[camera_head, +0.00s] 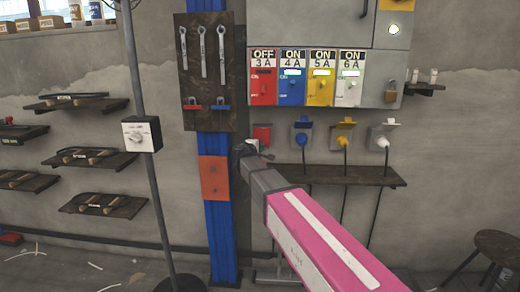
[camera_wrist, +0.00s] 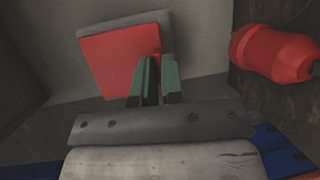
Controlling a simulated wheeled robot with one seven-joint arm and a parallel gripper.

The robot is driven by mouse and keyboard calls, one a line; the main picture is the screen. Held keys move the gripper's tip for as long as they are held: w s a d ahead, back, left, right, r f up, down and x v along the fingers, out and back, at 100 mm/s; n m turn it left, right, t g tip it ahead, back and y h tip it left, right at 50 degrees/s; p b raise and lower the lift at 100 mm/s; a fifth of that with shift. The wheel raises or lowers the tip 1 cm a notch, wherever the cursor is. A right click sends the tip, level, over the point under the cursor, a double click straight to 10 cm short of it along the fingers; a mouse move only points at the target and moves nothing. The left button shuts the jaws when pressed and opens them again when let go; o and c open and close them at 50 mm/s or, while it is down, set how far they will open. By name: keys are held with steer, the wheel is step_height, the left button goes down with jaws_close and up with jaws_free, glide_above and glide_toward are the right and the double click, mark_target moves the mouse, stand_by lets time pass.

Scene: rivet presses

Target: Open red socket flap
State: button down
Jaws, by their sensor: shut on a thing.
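The red socket flap (camera_head: 262,132) is on the wall below the red switch panel, left of the blue, yellow and white sockets. In the wrist view the flap (camera_wrist: 120,60) is a flat red plate lying over a grey socket body (camera_wrist: 122,21). My gripper (camera_head: 244,151) is at the flap's lower left in the head view. In the wrist view its two green fingers (camera_wrist: 158,65) are shut on the flap at its lower right edge. The fingertips partly hide that edge. I cannot tell whether the flap is lifted at all.
A dark tool board (camera_head: 207,75) and a blue post (camera_head: 221,225) stand just left of the socket. A shelf (camera_head: 335,175) runs below the sockets. Blue (camera_head: 301,138), yellow (camera_head: 344,140) and white (camera_head: 382,140) sockets hold plugs. A red rounded object (camera_wrist: 275,53) is right of my fingers.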

steer(key=s+r+n+g+y, duration=0.1)
steer(key=s+r+g, duration=0.3)
steer(key=r+g, duration=0.4)
steer(key=shift+s+a+r+n+y, duration=0.15)
steer(key=shift+r+n+y, duration=0.35)
steer(key=shift+r, duration=0.45)
stand_by(0.3)
steer(key=c, duration=1.2)
jaws_free()
steer(key=shift+w, duration=0.25)
steer(key=shift+c, duration=0.2)
steer(key=shift+s+f, duration=0.1)
steer(key=shift+s, duration=0.15)
